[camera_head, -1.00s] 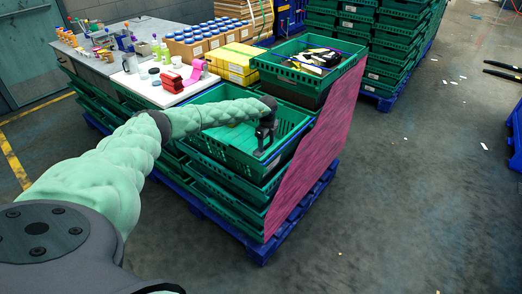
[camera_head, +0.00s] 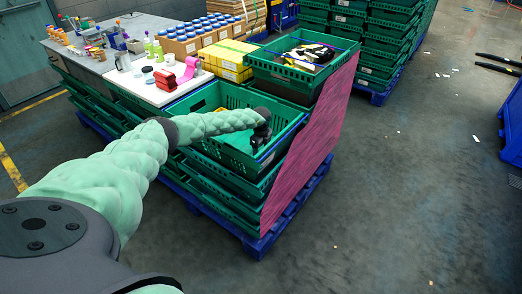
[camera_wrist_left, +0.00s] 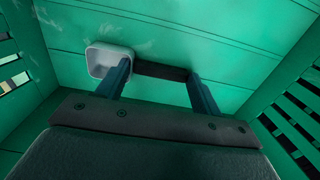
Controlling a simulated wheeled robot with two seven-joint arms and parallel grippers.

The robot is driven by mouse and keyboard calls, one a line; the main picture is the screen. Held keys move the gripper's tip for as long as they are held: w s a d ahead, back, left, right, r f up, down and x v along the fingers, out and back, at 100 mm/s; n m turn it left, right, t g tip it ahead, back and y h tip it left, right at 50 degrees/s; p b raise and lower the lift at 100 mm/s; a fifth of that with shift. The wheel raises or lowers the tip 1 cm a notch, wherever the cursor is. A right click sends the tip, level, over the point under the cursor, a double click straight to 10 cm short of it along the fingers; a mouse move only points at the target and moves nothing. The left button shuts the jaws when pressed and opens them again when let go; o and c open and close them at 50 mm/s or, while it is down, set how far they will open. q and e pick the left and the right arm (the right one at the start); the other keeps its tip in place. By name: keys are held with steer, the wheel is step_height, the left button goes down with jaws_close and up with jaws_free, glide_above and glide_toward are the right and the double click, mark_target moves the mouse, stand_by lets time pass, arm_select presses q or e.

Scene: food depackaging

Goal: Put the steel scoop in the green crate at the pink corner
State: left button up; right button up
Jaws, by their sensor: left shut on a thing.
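In the head view my left gripper (camera_head: 261,140) is down inside the open green crate (camera_head: 226,155), close to the corner by the pink panel (camera_head: 305,150). In the left wrist view the gripper (camera_wrist_left: 160,76) is shut on the steel scoop. The scoop's pale grey bowl (camera_wrist_left: 108,60) shows beside the left finger, and its dark handle (camera_wrist_left: 160,71) runs across between the fingers. The crate's green floor (camera_wrist_left: 230,60) lies just beyond; I cannot tell whether the scoop touches it. The scoop is not discernible in the head view. My right gripper is not in view.
At left are a white board (camera_head: 150,92) with red and pink items, yellow boxes (camera_head: 232,62) and blue-capped bottles. The floor at right is largely clear.

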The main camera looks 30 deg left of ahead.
arm_select(q)
steer(key=o, duration=1)
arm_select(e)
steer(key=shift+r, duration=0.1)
arm_select(q)
steer(key=shift+r, duration=0.55)
step_height(320, 180, up, 11)
steer(key=b, duration=0.3)
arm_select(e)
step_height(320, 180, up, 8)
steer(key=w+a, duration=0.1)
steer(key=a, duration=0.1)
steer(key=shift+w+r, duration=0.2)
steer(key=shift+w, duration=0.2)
